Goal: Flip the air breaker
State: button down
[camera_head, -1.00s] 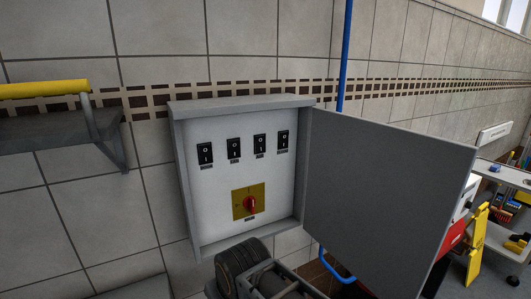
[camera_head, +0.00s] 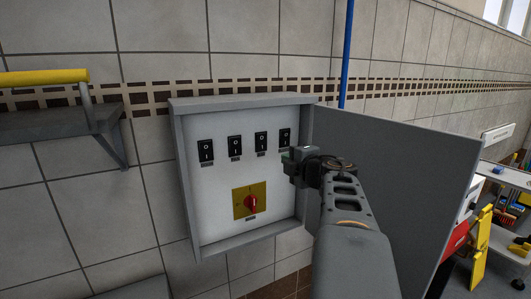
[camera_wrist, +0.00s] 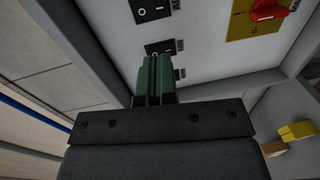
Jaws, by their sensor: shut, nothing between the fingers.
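An open grey cabinet (camera_head: 182,190) on the wall holds a row of several black rocker switches, with the leftmost switch (camera_head: 205,150) and the rightmost switch (camera_head: 285,136) at its ends. Below them is a red rotary knob (camera_head: 251,203) on a yellow plate (camera_head: 239,199). My gripper (camera_head: 287,157) is at the cabinet's right side, just below the rightmost switch. In the wrist view its green fingers (camera_wrist: 154,72) are shut and empty, pointing at a black switch (camera_wrist: 160,46) that they partly cover. I cannot tell whether they touch it. Another switch (camera_wrist: 153,10) shows beyond.
The grey cabinet door (camera_head: 405,180) stands open to the right, close beside my arm. A shelf (camera_head: 60,133) with a yellow bar (camera_head: 40,76) is on the wall at left. A blue pipe (camera_head: 346,50) runs up the wall behind the door.

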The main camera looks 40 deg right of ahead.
aim_at(262, 148)
jog(key=shift+s+f+n, duration=0.1)
jog(key=shift+n, duration=0.2)
jog(key=w, duration=0.4)
jog(key=w+d+f+p, duration=0.1)
jog(key=w, duration=0.4)
jog(key=w+d+p, duration=0.1)
jog(key=w, duration=0.3)
jog(key=shift+w+f, duration=0.35)
jog(key=shift+w, duration=0.05)
